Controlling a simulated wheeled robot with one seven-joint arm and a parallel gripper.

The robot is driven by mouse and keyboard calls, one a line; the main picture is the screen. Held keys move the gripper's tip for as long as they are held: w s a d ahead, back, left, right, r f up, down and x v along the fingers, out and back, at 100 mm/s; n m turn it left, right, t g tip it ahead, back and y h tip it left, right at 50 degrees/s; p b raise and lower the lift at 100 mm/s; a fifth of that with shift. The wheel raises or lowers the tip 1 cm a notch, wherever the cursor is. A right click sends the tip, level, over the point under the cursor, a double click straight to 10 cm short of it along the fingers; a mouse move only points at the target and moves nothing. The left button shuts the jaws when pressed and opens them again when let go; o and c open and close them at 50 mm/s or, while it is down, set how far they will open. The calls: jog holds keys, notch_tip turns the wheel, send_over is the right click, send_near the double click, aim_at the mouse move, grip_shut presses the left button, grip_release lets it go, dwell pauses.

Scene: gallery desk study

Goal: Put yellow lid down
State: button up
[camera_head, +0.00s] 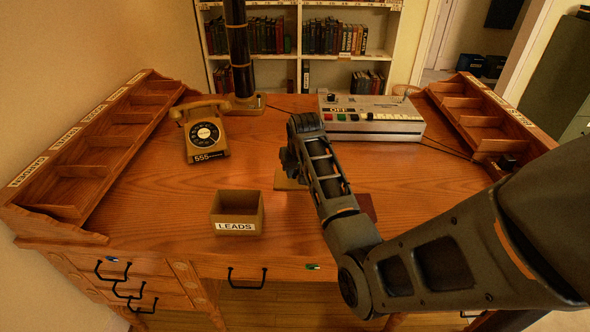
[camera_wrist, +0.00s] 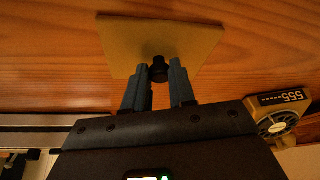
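The yellow lid (camera_wrist: 190,42) is a flat square plate with a black knob (camera_wrist: 158,70) at its middle. In the head view, part of the lid (camera_head: 289,182) shows beside my arm, over the middle of the desk; the rest is hidden behind the arm. My gripper (camera_wrist: 159,72) has one finger on each side of the knob, with no clear gap, and looks shut on it. I cannot tell whether the lid touches the desk or hangs just above it.
An open box labelled LEADS (camera_head: 237,212) stands left of the lid. A telephone (camera_head: 203,133) is behind it. A grey button console (camera_head: 370,120) stands at the back right. A dark red flat thing (camera_head: 366,206) is partly hidden by my arm. Wooden racks (camera_head: 85,150) line both sides.

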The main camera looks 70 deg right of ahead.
jog(key=o, duration=0.4)
jog(key=shift+r, duration=0.15)
